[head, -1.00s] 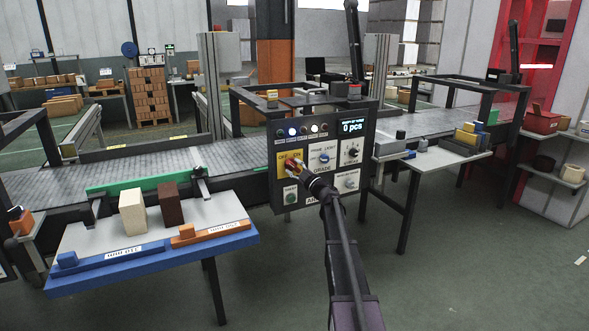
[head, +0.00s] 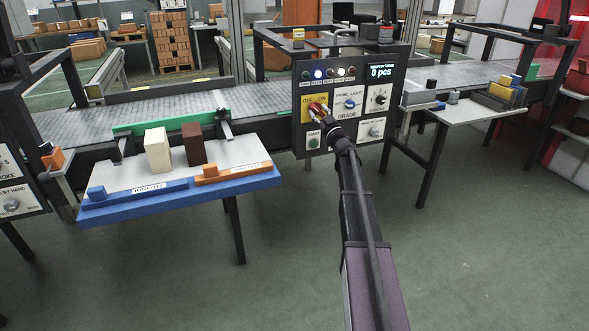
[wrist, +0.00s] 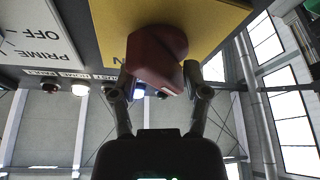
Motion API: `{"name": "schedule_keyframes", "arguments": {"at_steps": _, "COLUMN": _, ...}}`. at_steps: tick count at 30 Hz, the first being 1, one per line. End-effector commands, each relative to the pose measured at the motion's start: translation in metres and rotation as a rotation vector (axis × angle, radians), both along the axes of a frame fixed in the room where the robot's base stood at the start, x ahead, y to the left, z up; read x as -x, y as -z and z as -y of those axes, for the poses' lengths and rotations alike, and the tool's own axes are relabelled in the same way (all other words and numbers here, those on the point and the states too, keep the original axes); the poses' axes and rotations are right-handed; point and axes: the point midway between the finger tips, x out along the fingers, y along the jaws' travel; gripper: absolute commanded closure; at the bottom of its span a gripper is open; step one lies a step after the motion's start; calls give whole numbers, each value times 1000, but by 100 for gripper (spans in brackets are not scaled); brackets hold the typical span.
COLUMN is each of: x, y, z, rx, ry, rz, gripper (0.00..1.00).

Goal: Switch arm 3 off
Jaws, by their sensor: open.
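A dark control panel (head: 351,75) stands at the conveyor, and my arm hides part of its lower lettering. Its yellow plate (head: 307,99) reads OFF on the left and ON on the right. A red switch knob (head: 316,109) sits on this plate. In the wrist view the red knob (wrist: 157,52) fills the top middle, with a letter N of the plate beside it. My gripper (head: 324,116) is at the knob. In the wrist view its fingers (wrist: 158,84) are open, one on each side of the knob's near end. I cannot tell whether they touch it.
A blue-edged table (head: 180,199) with two blocks stands left. A grey side table (head: 462,111) stands right. The floor in front is clear.

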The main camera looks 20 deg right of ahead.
Motion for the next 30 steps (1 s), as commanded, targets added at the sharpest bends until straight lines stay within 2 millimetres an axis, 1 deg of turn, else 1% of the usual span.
{"name": "schedule_keyframes", "arguments": {"at_steps": 3, "x": 1, "y": 0, "z": -1, "rx": -125, "ry": 0, "rz": -3, "gripper": 40}}
{"name": "schedule_keyframes", "arguments": {"at_steps": 15, "x": 1, "y": -1, "z": 0, "rx": -517, "ry": 1, "rz": -17, "gripper": 40}}
{"name": "schedule_keyframes", "arguments": {"at_steps": 30, "x": 0, "y": -1, "z": 1, "rx": -923, "ry": 2, "rz": -31, "gripper": 40}}
